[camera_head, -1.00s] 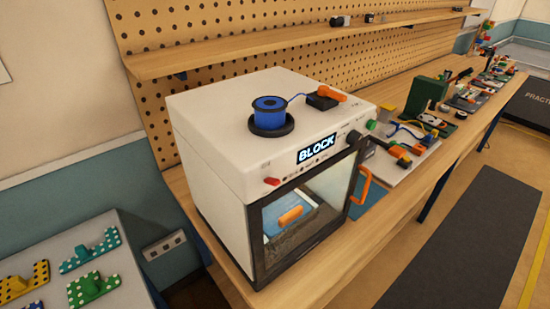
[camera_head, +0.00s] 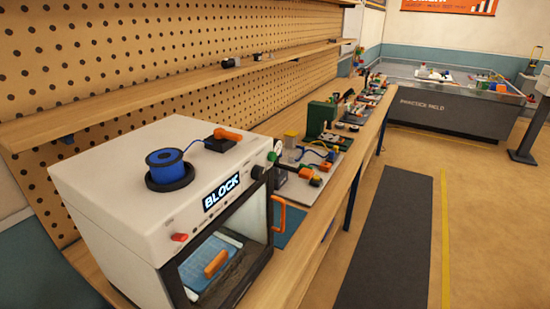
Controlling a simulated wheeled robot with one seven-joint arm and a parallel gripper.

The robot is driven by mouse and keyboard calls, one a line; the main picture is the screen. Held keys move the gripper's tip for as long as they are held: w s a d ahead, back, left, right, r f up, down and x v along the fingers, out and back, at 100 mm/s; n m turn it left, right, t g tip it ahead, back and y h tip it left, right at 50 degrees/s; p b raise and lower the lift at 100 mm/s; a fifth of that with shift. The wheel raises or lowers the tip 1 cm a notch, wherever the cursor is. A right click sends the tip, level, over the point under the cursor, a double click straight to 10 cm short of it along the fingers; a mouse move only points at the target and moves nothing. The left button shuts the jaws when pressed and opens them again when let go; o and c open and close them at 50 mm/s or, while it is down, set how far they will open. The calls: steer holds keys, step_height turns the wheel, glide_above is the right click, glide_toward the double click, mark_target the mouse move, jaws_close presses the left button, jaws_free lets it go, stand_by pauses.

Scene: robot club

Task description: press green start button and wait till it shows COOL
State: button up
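A white box-shaped machine (camera_head: 120,185) with a dark-framed front window stands on the wooden bench. Its lit display (camera_head: 221,192) reads BLOCK. A small green button (camera_head: 278,146) shows at the right end of its front panel, partly crowded by dark parts beside it. A dark knob (camera_head: 258,172) is left of the button, and a red control (camera_head: 179,238) is at the panel's left end. A blue piece with an orange handle (camera_head: 215,264) shows behind the window. My gripper is not in view.
A blue spool (camera_head: 165,162) and a black-and-orange part (camera_head: 221,139) sit on the machine. An orange door handle (camera_head: 278,214) sticks out at its front right. Boards and tools crowd the bench to the right. Open floor with a dark mat (camera_head: 390,235) lies right of the bench.

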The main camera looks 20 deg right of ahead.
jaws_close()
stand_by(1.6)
